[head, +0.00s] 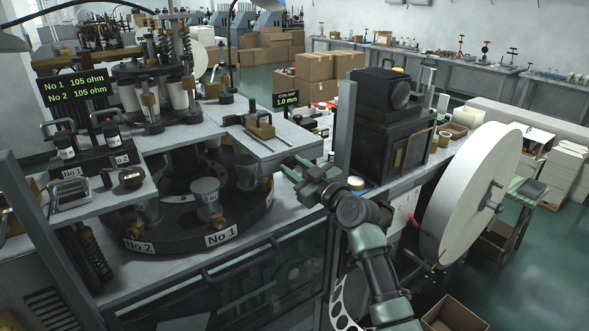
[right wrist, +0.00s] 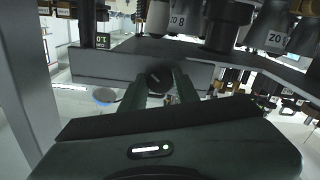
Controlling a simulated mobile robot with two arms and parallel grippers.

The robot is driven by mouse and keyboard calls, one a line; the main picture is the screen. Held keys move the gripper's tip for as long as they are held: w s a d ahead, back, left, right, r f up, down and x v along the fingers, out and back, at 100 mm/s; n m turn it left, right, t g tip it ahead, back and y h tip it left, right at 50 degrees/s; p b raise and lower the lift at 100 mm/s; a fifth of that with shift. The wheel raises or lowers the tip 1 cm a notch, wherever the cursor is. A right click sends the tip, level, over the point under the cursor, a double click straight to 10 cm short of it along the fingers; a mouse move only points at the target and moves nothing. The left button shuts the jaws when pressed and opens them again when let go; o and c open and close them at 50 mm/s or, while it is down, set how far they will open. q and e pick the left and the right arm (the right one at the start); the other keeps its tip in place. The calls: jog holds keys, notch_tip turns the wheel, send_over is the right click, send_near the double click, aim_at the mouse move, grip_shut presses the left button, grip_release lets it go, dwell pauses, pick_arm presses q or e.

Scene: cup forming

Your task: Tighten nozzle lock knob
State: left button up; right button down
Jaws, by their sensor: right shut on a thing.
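My right gripper (head: 292,170) reaches in from the lower right to the front edge of the grey shelf plate, right of the turntable. In the right wrist view my right gripper (right wrist: 160,84) has its two fingers closed on a small dark knob (right wrist: 156,77), which sits between them. In the head view the knob is hidden by the gripper. I cannot tell from these frames how tight the knob is. My left gripper is not in view.
The round turntable (head: 150,240) carries grey cups and labels No 1 and No 2. A grey post (head: 345,127) and a black machine (head: 385,118) stand close right of my gripper. A large white reel (head: 475,190) is farther right.

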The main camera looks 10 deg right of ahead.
jog(key=m, duration=0.2)
jog(key=shift+m, duration=0.4)
jog(key=m+p, duration=0.1)
jog(key=m, duration=0.2)
jog(key=shift+m, duration=0.3)
jog(key=m+p, duration=0.1)
jog(key=m, duration=0.3)
jog(key=shift+f+m+p, duration=0.1)
jog(key=shift+m+p, duration=0.6)
jog(key=shift+m, duration=1)
jog(key=c, duration=1.1)
grip_release()
jog(key=shift+o, duration=0.2)
jog(key=shift+s, duration=0.15)
